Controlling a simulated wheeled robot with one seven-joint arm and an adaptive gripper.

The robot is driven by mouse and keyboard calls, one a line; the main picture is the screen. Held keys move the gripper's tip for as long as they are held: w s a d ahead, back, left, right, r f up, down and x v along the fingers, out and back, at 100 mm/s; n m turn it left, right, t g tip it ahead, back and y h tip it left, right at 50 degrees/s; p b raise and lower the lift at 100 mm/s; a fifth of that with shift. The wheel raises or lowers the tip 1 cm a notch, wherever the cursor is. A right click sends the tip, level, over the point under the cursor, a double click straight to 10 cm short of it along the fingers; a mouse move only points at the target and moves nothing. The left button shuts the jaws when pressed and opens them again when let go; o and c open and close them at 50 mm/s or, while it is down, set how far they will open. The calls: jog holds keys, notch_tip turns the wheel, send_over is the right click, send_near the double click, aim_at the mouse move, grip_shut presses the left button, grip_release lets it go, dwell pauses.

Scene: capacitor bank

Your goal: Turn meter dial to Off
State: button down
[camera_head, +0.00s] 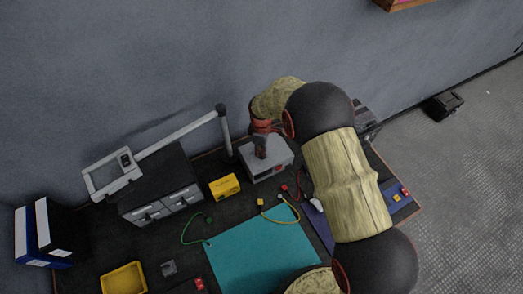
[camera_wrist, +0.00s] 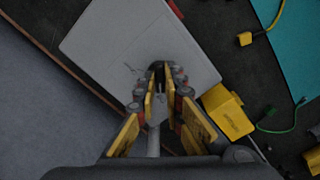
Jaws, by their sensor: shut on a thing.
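A light grey box (camera_head: 267,161), seemingly the meter, stands on the dark bench near the wall. It also shows in the wrist view (camera_wrist: 117,38) as a pale flat surface. My gripper (camera_head: 261,152) reaches down onto this box from above. In the wrist view its fingers (camera_wrist: 157,80) are close together over the edge of the pale surface. They are shut on a small part there, apparently the dial, which the fingers almost wholly hide. I cannot read the dial's position or any marks.
A yellow box (camera_head: 224,186) sits just left of the grey box. A lamp post (camera_head: 225,132) rises close behind it. A teal mat (camera_head: 262,252) and loose leads lie in front.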

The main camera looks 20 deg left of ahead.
jog(key=shift+w+r, duration=0.1)
jog(key=c, duration=2)
grip_release()
jog(key=shift+o, duration=0.5)
notch_tip(320, 180, up, 12)
